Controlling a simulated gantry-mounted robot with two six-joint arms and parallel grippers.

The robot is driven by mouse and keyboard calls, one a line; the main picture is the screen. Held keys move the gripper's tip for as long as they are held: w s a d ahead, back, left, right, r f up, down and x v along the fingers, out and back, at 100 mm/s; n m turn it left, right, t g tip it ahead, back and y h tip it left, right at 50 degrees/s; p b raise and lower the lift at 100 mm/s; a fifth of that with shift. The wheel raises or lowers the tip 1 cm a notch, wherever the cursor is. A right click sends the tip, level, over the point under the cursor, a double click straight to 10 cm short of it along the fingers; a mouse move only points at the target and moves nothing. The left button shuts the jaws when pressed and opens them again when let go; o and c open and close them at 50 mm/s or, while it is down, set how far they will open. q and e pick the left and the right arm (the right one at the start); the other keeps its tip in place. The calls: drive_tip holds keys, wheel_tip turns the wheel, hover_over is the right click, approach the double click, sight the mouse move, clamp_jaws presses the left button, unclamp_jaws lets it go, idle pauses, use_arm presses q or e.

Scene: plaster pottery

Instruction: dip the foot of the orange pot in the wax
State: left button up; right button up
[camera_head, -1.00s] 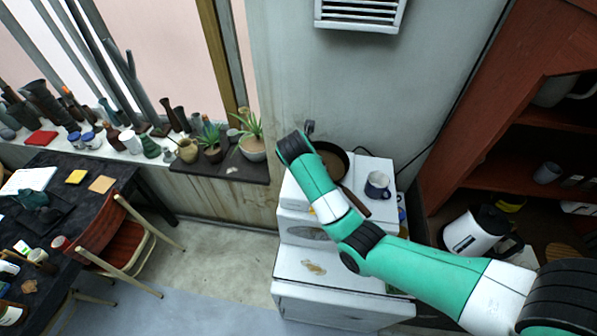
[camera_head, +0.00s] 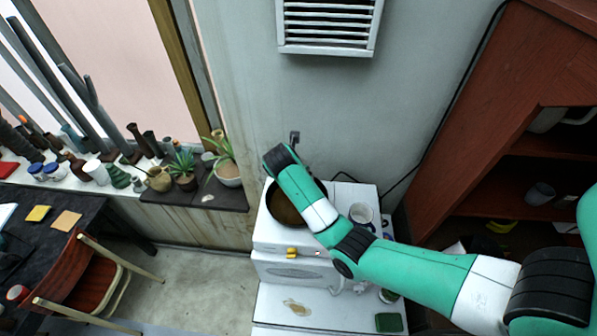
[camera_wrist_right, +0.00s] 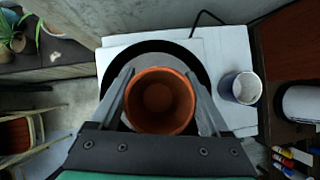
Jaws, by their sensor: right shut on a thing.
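The orange pot (camera_wrist_right: 160,100) is between the fingers of my right gripper (camera_wrist_right: 160,82) in the right wrist view, seen from above into its open mouth. The fingers are shut on its sides. Below it is a dark round pan (camera_wrist_right: 150,47), with its rim showing around the pot. In the head view the pan (camera_head: 270,212) sits on the white stove, with brownish contents, partly covered by my right arm. The pot and right gripper are hidden there. The pot's foot is hidden, so I cannot tell whether it touches the wax. My left gripper is not in view.
A mug (camera_head: 361,213) stands on the stove (camera_head: 270,235) right of the pan; it also shows in the wrist view (camera_wrist_right: 240,88). Potted plants (camera_head: 228,170) line the sill at left. A red-brown cabinet (camera_head: 470,110) stands at right.

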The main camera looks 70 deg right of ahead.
wheel_tip(320, 180, down, 6)
drive_tip(key=shift+f+b, duration=0.1)
drive_tip(key=shift+b, duration=0.8)
drive_tip(key=shift+f, duration=0.55)
drive_tip(key=shift+f+b, duration=0.4)
drive_tip(key=shift+b, duration=0.05)
drive_tip(key=shift+f, duration=0.1)
idle(1.0)
drive_tip(key=shift+f, duration=0.15)
idle(1.6)
drive_tip(key=shift+p, duration=0.3)
drive_tip(key=shift+r+p, duration=1.1)
drive_tip(key=shift+r, duration=0.1)
idle(0.4)
drive_tip(key=shift+r, duration=4.25)
